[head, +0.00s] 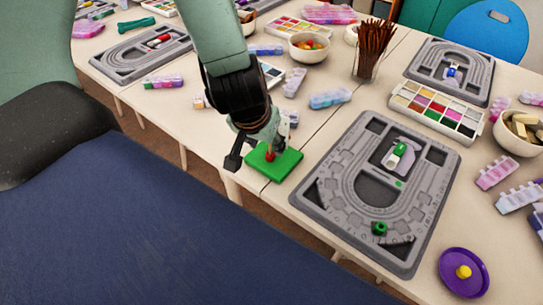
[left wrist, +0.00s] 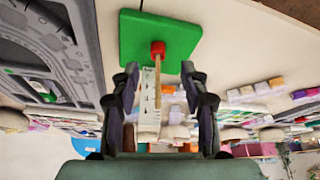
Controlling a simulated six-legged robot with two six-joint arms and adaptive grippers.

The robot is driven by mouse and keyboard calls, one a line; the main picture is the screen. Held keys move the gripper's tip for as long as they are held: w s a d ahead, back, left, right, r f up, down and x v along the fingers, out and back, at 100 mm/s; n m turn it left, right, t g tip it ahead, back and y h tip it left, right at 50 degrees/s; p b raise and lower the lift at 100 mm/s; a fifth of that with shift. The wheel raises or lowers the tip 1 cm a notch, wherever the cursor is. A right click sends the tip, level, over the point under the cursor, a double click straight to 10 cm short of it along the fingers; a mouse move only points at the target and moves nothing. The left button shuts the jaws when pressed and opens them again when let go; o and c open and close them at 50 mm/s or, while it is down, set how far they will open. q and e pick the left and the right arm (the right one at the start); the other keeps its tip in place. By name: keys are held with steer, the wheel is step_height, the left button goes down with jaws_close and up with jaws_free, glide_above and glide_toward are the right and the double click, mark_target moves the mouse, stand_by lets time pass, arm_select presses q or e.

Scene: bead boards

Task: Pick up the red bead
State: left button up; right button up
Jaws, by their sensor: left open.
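The red bead (head: 270,157) sits on the green square board (head: 287,166) near the table's front edge. In the left wrist view the red bead (left wrist: 158,47) is at the foot of a thin wooden peg (left wrist: 158,75) that stands on the green board (left wrist: 133,30). My left gripper (head: 254,148) is above the board, partly in front of it in the head view. In the left wrist view its two fingers (left wrist: 161,84) are spread on either side of the peg, empty, with the bead beyond the tips. My right gripper is not in view.
A grey bead board (head: 327,182) with green beads lies to the right. A purple dish (head: 448,267) with a yellow bead is at the lower right. A jar of brown sticks (head: 372,50), bowls, a paint tray (head: 440,106) and bead boxes crowd the table behind.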

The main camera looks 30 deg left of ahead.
mark_target(270, 156)
arm_select(q)
steer(key=b+x, duration=0.3)
steer(key=x, duration=0.1)
steer(key=shift+s+d+f, duration=0.25)
steer(key=shift+s, duration=0.1)
steer(key=shift+w+a+f, duration=0.1)
steer(key=shift+w+f, duration=0.05)
steer(key=shift+w, duration=0.1)
steer(key=shift+s, duration=0.1)
steer(key=shift+s+r, duration=0.15)
steer(key=shift+r, duration=0.1)
steer(key=shift+c, duration=1.4)
steer(key=shift+w+f, duration=0.15)
steer(key=shift+w, duration=0.1)
steer(key=c, duration=0.5)
steer(key=shift+o, duration=0.2)
steer(key=shift+s, duration=0.15)
